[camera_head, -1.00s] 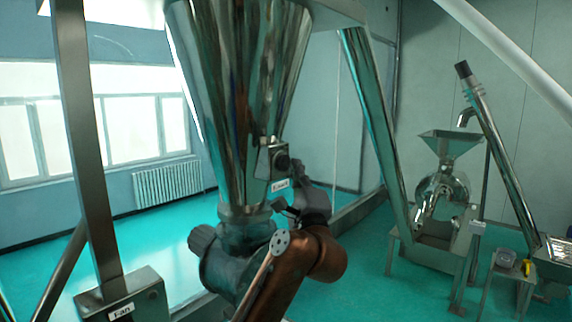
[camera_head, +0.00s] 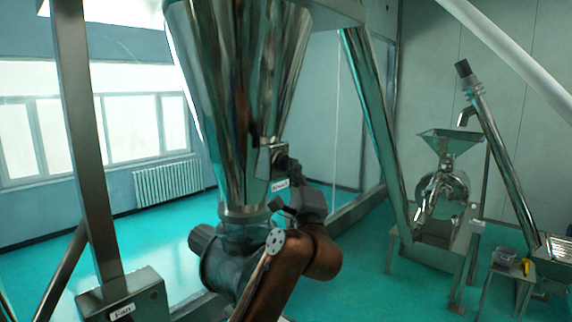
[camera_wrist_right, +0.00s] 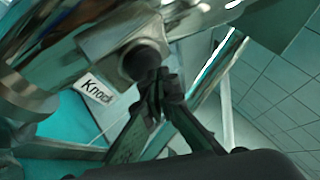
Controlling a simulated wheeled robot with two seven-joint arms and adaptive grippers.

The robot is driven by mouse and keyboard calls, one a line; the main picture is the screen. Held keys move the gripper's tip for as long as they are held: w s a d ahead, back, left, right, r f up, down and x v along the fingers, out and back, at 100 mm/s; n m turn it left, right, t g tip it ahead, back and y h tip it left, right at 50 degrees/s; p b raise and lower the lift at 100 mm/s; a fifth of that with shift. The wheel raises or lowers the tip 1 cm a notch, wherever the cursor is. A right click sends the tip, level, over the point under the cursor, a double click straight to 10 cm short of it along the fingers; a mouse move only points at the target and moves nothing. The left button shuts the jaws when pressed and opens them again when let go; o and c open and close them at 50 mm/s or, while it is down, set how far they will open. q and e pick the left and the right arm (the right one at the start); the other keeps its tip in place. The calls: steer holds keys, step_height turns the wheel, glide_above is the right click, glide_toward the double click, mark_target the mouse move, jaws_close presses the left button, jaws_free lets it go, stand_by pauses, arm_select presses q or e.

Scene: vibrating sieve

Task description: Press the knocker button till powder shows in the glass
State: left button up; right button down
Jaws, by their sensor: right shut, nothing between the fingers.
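The knocker button is a dark round knob on a small metal box on the hopper's side. In the head view the box (camera_head: 268,160) sits above a white label, and my right gripper (camera_head: 290,166) is at the knob, partly hiding it. In the right wrist view the dark knob (camera_wrist_right: 144,62) is beside the "Knock" label (camera_wrist_right: 96,90), and my right gripper's shut fingertips (camera_wrist_right: 158,84) are at its lower edge, seemingly touching it. The glass (camera_head: 243,232) below the hopper cone is partly visible; I cannot make out powder in it. My left gripper is out of view.
The steel hopper (camera_head: 240,80) fills the middle. A box labelled "Fan" (camera_head: 122,304) stands at lower left beside a metal post (camera_head: 84,140). A mill with a funnel (camera_head: 448,142) and a small table stand at right. Green floor lies open between.

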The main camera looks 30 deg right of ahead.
steer(key=shift+w+a+p, duration=0.4)
steer(key=shift+w, duration=0.4)
stand_by(1.0)
steer(key=shift+s, duration=0.1)
steer(key=shift+s+d, duration=0.25)
steer(key=shift+s, duration=0.25)
steer(key=shift+s+d, duration=0.2)
steer(key=shift+s, duration=0.3)
steer(key=shift+d+b, duration=0.1)
steer(key=shift+b, duration=0.2)
steer(key=shift+s+d+b, duration=0.1)
steer(key=shift+s+d, duration=0.2)
steer(key=shift+s, duration=0.5)
steer(key=shift+s+d+b, duration=0.15)
steer(key=shift+s+d, duration=0.15)
steer(key=shift+s, duration=0.45)
steer(key=shift+s+d+b, duration=0.1)
steer(key=shift+s+d, duration=0.2)
steer(key=shift+s, duration=0.5)
